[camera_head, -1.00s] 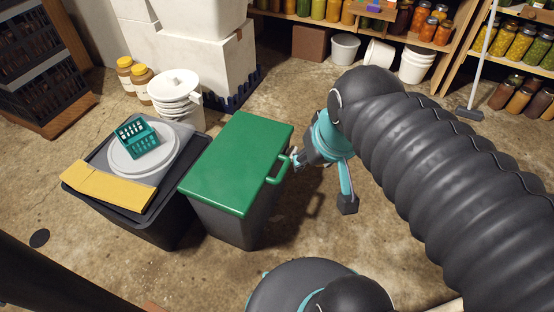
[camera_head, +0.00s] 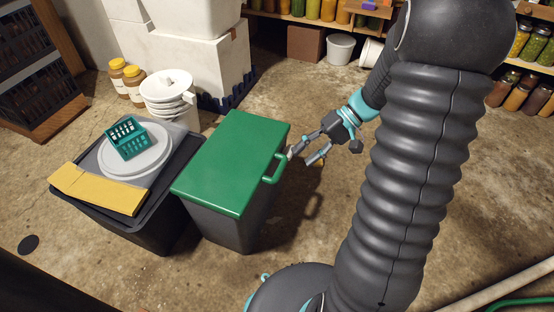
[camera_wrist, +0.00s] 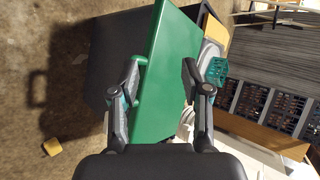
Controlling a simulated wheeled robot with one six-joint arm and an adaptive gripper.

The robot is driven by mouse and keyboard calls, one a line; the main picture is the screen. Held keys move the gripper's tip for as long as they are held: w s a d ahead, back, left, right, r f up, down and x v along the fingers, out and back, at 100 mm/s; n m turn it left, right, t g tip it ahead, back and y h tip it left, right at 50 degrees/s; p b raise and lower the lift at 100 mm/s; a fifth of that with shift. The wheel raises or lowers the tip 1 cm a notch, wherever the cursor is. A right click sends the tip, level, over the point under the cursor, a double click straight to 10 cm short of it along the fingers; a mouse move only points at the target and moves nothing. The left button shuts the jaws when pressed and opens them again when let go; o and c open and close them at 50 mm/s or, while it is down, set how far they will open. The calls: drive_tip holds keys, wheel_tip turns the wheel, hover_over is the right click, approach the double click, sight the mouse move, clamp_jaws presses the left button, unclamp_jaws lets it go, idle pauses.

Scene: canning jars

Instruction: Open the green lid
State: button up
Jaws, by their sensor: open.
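The green lid (camera_head: 232,160) lies flat and closed on a dark grey bin (camera_head: 232,229). Its green handle (camera_head: 278,170) sticks out from the right side of the lid. My gripper (camera_head: 299,159) is open, with its fingertips close to the handle on its right; I cannot tell whether they touch it. In the wrist view, my open fingers (camera_wrist: 160,66) appear over the green lid (camera_wrist: 166,88), the left finger overlapping the handle's place near the lid's edge. Most of the handle is hidden there, and nothing is held.
A black tote (camera_head: 160,229) stands left of the bin, carrying a yellow folded piece (camera_head: 97,188), a round grey lid (camera_head: 159,160) and a teal basket (camera_head: 128,138). White buckets (camera_head: 168,89) stand behind. A small yellow block (camera_wrist: 53,145) lies on the floor.

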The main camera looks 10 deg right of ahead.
sight(281, 169)
drive_tip(key=w+d+f+m+t+y+b, duration=0.1)
drive_tip(key=w+d+f+t+y, duration=0.1)
drive_tip(key=w+d+f+y, duration=0.3)
drive_tip(key=d+f+m+t+b, duration=0.1)
drive_tip(key=d+f+t, duration=0.25)
drive_tip(key=f, duration=0.45)
drive_tip(key=shift+g+y, duration=0.3)
drive_tip(key=shift+g, duration=0.15)
drive_tip(key=x, duration=1.3)
drive_tip(key=shift+w+a, duration=0.2)
drive_tip(key=shift+a, duration=0.15)
drive_tip(key=shift+c, duration=0.2)
clamp_jaws()
